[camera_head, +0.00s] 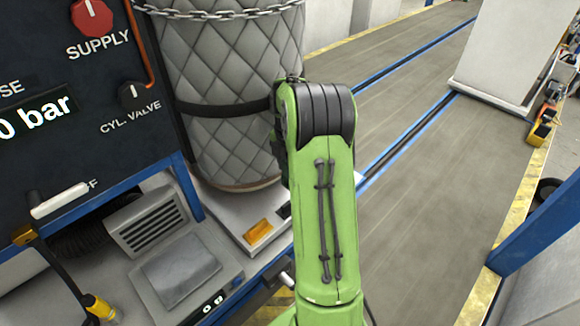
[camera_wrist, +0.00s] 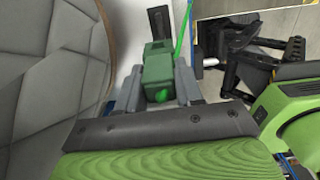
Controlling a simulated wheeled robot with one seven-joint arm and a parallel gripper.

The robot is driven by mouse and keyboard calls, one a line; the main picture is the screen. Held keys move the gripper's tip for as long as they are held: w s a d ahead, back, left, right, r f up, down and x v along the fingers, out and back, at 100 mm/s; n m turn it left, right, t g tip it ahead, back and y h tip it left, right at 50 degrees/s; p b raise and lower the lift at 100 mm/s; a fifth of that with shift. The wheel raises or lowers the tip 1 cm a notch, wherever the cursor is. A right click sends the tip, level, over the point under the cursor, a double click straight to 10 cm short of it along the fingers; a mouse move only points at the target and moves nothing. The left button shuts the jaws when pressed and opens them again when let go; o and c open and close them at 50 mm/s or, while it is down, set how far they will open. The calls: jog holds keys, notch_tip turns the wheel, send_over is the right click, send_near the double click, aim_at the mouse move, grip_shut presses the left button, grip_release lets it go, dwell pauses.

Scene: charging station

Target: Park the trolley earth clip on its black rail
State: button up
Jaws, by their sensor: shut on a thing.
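The earth clip (camera_wrist: 158,68) is a green block in the wrist view. My gripper (camera_wrist: 158,86) is shut on it, with a grey finger on each side. A green cable (camera_wrist: 183,32) rises beside the clip. A dark upright bar (camera_wrist: 158,18), which looks like the black rail, shows just beyond the clip over a pale surface. I cannot tell whether clip and bar touch. In the head view my green arm hides the gripper and clip. The white trolley base (camera_head: 222,216) shows there under the quilted cylinder.
The quilted grey cylinder (camera_head: 232,140) stands close left of my arm, and its side (camera_wrist: 45,60) fills the wrist view's left. A control panel (camera_head: 75,110) stands further left. An orange block (camera_head: 258,231) sits on the base. Open floor (camera_head: 430,190) lies to the right.

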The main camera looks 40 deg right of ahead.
jog(key=shift+s+d+r, duration=0.1)
jog(key=shift+s+d, duration=0.05)
jog(key=shift+f, duration=0.35)
jog(key=shift+f+b, duration=1.95)
jog(key=shift+f, duration=0.7)
jog(key=shift+f, duration=0.15)
jog(key=shift+f, duration=0.3)
jog(key=shift+f+b, duration=1.2)
jog(key=shift+f, duration=0.4)
jog(key=o, duration=1.2)
jog(key=shift+c, duration=0.2)
